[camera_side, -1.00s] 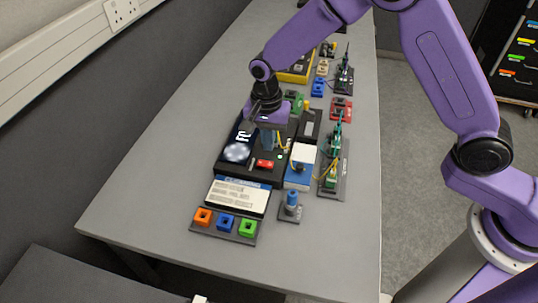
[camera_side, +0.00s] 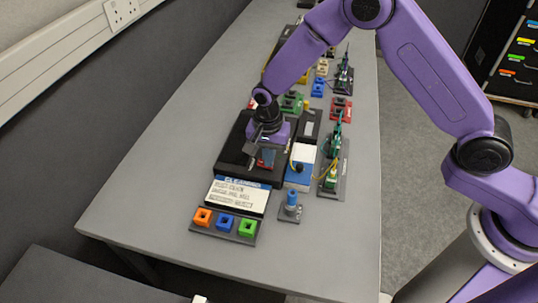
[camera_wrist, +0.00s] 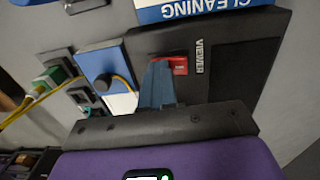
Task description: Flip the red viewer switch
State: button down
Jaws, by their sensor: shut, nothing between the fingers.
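The viewer (camera_side: 237,150) is a black box on the bench with a dark, unlit screen (camera_wrist: 242,72). Its red switch (camera_wrist: 180,64) sits beside the white VIEWER label in the wrist view. My gripper (camera_wrist: 160,66) is shut and empty, with its blue-grey fingertips at the switch and covering part of it. I cannot tell for sure whether they touch. In the side view my gripper (camera_side: 267,160) is low over the front right part of the viewer, and only a little red shows by the fingertips.
A CLEANING card (camera_side: 237,195) stands in front of the viewer, with orange, blue and green blocks (camera_side: 226,223) before it. A blue-and-white box (camera_side: 301,165) with a yellow cable is close on the right.

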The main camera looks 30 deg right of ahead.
aim_at(262, 163)
jog(key=shift+f, duration=0.25)
jog(key=shift+w+a+r, duration=0.2)
jog(key=shift+w+a, duration=0.35)
jog(key=shift+a, duration=0.05)
jog(key=shift+r, duration=0.1)
notch_tip(262, 163, up, 14)
jog(key=shift+w, duration=0.15)
dwell(0.5)
jog(key=shift+a, duration=0.1)
